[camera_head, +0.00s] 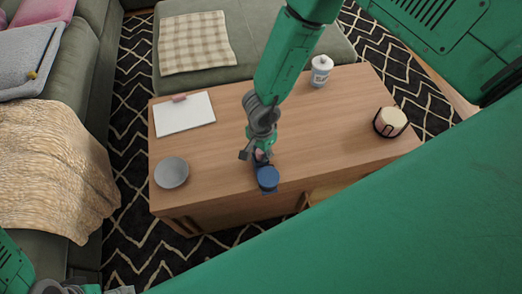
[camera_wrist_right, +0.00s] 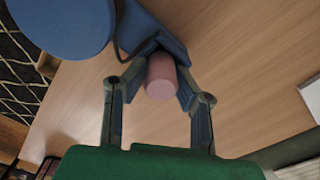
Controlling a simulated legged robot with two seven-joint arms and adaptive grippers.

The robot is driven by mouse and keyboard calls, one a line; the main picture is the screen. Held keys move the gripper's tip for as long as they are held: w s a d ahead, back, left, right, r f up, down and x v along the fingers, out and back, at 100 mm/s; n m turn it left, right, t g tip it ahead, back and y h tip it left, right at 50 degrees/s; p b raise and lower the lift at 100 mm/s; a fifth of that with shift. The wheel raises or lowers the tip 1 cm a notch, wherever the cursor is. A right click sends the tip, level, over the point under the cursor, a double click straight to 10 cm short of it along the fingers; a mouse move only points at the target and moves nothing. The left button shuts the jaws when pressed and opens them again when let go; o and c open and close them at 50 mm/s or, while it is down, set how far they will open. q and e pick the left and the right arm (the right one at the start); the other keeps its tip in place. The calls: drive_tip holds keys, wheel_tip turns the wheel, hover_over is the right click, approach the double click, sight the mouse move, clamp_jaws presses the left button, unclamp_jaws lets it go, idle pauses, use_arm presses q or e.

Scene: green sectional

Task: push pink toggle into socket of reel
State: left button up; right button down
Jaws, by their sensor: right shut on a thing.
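The blue reel (camera_head: 268,177) stands at the front edge of the wooden table, and its round blue disc (camera_wrist_right: 62,22) fills the upper left of the right wrist view. My right gripper (camera_head: 260,156) is just behind the reel, pointing down at the table. In the right wrist view the pink toggle (camera_wrist_right: 161,78) sits between the two fingers of my right gripper (camera_wrist_right: 160,88), which are shut on it. The toggle's far end is against or close to the blue body; I cannot tell whether it is inside a socket. Grey parts of my left arm show at the bottom left.
On the table (camera_head: 330,130) are a grey bowl (camera_head: 172,172), a white clipboard (camera_head: 184,114), a white bottle (camera_head: 321,71) and a candle in a dark holder (camera_head: 390,122). Green sofa parts surround it.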

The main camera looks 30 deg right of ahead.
drive_tip(key=c, duration=1.2)
unclamp_jaws()
drive_tip(key=shift+f, duration=0.1)
wheel_tip(320, 180, up, 12)
drive_tip(key=shift+f, duration=0.1)
